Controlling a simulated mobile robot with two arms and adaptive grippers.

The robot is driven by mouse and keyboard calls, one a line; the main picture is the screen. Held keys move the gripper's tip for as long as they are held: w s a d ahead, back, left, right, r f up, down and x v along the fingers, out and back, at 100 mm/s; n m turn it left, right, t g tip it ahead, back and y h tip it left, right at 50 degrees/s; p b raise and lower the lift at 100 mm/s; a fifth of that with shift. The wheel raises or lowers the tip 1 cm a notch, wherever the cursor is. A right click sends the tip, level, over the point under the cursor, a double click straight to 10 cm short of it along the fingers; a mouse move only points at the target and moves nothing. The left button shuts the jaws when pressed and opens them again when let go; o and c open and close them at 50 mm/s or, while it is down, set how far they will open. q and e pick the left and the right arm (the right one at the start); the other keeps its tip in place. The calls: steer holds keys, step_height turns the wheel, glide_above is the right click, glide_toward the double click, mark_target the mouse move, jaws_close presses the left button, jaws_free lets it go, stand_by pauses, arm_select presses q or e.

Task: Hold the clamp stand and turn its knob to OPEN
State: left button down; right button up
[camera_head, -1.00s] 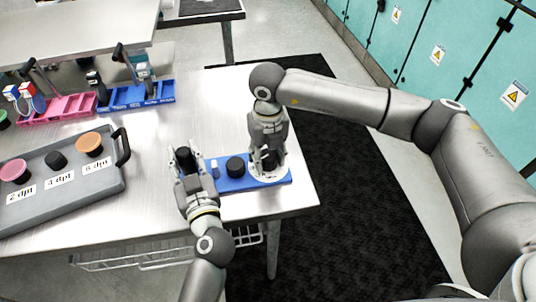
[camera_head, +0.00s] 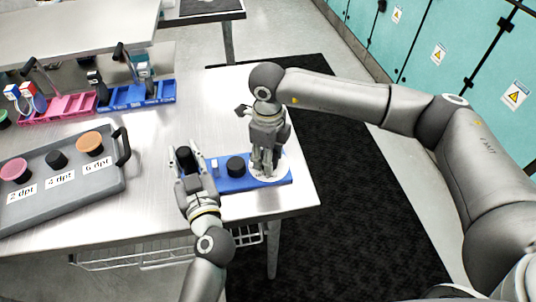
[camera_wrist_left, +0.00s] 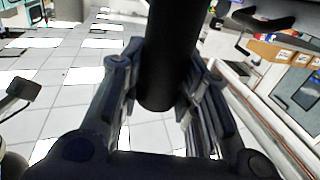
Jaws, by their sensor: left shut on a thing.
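The clamp stand has a blue base (camera_head: 229,184) near the table's front right corner. A black cylindrical post (camera_head: 184,155) rises at its left end. A round black cap (camera_head: 236,166) and a small white peg (camera_head: 215,168) sit along the middle. A white round dial (camera_head: 281,171) is at the right end. My left gripper (camera_head: 189,167) is shut on the black post; the left wrist view shows the dark post (camera_wrist_left: 168,60) between both fingers. My right gripper (camera_head: 263,168) points down over the dial, fingers close together. They hide the knob, so I cannot tell whether they grip it.
A grey tray (camera_head: 60,205) with three labelled capped items stands at the left. Pink (camera_head: 62,108) and blue (camera_head: 150,95) racks are at the back left. Bare table (camera_head: 200,110) lies behind the stand. The table edge is close in front and right.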

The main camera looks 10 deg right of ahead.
steer(key=n, duration=0.5)
stand_by(0.6)
steer(key=o, duration=1)
step_height(320, 180, up, 12)
